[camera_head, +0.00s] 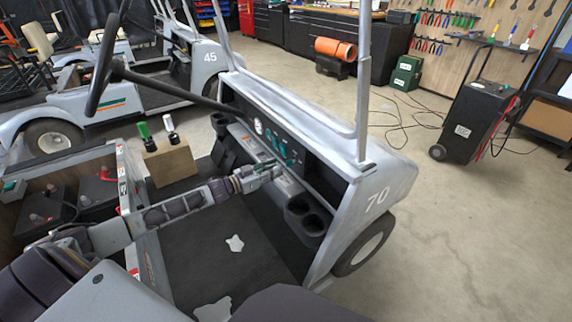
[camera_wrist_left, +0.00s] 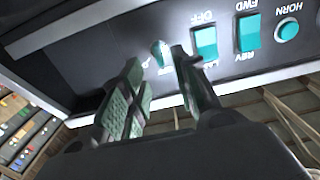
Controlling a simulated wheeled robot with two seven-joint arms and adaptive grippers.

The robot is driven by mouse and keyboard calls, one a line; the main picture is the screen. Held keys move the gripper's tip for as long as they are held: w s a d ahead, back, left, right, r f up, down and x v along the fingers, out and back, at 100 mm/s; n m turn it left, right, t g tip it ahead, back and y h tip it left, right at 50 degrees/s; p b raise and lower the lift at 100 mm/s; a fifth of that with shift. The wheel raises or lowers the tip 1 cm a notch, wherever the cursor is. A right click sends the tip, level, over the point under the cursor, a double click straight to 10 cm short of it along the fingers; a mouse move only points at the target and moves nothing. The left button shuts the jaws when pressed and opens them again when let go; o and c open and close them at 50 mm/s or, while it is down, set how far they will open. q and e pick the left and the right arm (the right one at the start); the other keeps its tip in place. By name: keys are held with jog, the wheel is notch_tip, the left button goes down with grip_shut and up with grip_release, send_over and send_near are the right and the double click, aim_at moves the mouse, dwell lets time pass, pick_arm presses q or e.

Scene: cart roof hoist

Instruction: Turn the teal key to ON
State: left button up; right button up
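The teal key (camera_wrist_left: 158,50) stands in the dark dash panel (camera_wrist_left: 110,52) in the left wrist view, which shows the panel upside down. My left gripper (camera_wrist_left: 157,64) is open, with one finger on each side of the key near the fingertips. I see a gap between the fingers, and cannot tell whether either touches the key. In the head view my left gripper (camera_head: 276,170) reaches the dash of cart 70, just below its teal controls (camera_head: 284,152); the key is too small to single out there. My right gripper is not in view.
Beside the key sit a teal rocker (camera_wrist_left: 205,41), a FWD/REV rocker (camera_wrist_left: 248,32) and a teal HORN button (camera_wrist_left: 287,31). A roof post (camera_head: 363,80) rises behind the dash.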

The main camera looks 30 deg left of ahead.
aim_at(290, 162)
pick_arm(q)
jog(key=b+x, duration=0.1)
jog(key=x, duration=0.4)
jog(key=shift+w+d, duration=0.2)
jog(key=shift+w, duration=0.15)
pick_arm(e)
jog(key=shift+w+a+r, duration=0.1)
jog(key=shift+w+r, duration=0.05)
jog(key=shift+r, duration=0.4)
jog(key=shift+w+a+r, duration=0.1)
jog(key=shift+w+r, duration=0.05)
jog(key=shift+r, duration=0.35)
pick_arm(q)
grip_shut()
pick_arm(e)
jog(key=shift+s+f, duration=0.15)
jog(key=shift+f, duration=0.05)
